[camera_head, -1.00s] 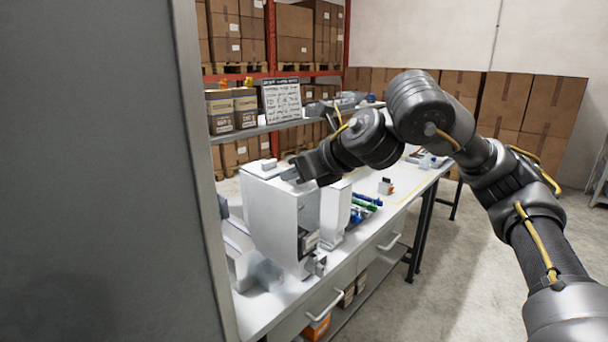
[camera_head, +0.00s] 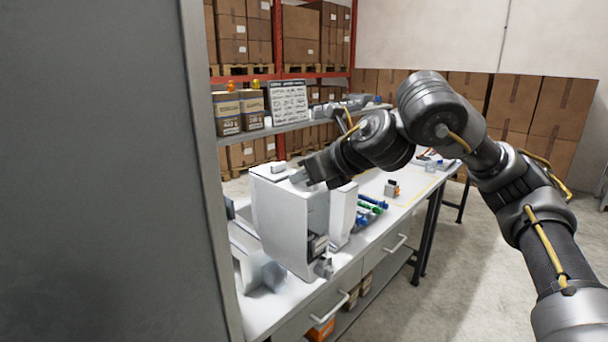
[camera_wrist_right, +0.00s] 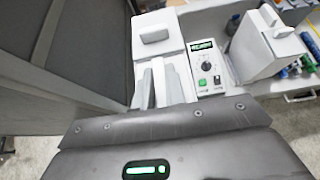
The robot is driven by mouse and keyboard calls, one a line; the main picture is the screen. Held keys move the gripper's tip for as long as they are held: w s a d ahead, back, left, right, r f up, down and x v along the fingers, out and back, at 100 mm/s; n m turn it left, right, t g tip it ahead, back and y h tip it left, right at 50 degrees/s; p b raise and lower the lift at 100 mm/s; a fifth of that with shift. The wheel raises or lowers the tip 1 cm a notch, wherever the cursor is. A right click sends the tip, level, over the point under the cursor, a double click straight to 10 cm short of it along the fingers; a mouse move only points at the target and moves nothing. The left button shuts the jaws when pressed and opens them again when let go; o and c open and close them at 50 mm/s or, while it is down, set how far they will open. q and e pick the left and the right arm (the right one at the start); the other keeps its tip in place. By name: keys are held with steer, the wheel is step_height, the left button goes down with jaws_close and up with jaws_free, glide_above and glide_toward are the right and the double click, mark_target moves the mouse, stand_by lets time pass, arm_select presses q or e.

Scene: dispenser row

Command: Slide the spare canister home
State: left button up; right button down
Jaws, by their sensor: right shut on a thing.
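A white dispenser unit (camera_head: 289,222) stands at the near end of the bench. Its top block with a raised grip shows in the wrist view (camera_wrist_right: 156,47). My right gripper (camera_head: 300,177) reaches down onto the top of this unit. My left gripper is not in view.
A second white unit (camera_head: 342,212) stands just behind, beside blue and green items (camera_head: 371,204). A grey cabinet side (camera_head: 95,170) blocks the left. Shelves with boxes (camera_head: 240,112) stand at the back. Floor right of the bench is free.

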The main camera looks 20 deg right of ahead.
mark_target(280, 165)
steer(key=shift+w+a, duration=0.2)
steer(key=shift+w, duration=0.15)
steer(key=shift+s+d+r, duration=0.1)
steer(key=shift+r, duration=0.05)
stand_by(0.5)
steer(key=shift+w+a+p, duration=0.2)
steer(key=shift+w+a, duration=0.25)
steer(key=shift+w, duration=0.65)
steer(key=shift+w+a+p, duration=0.15)
steer(key=shift+w+a, duration=0.3)
steer(key=shift+w, duration=0.65)
steer(key=shift+w+a+p, duration=0.2)
steer(key=shift+w+a, duration=0.25)
steer(key=shift+w, duration=0.65)
steer(key=w+a+p, duration=0.1)
steer(key=w+a, duration=0.2)
steer(key=w, duration=0.4)
steer(key=shift+w+f+p, duration=0.25)
steer(key=shift+f+p, duration=0.1)
steer(key=shift+f, duration=0.15)
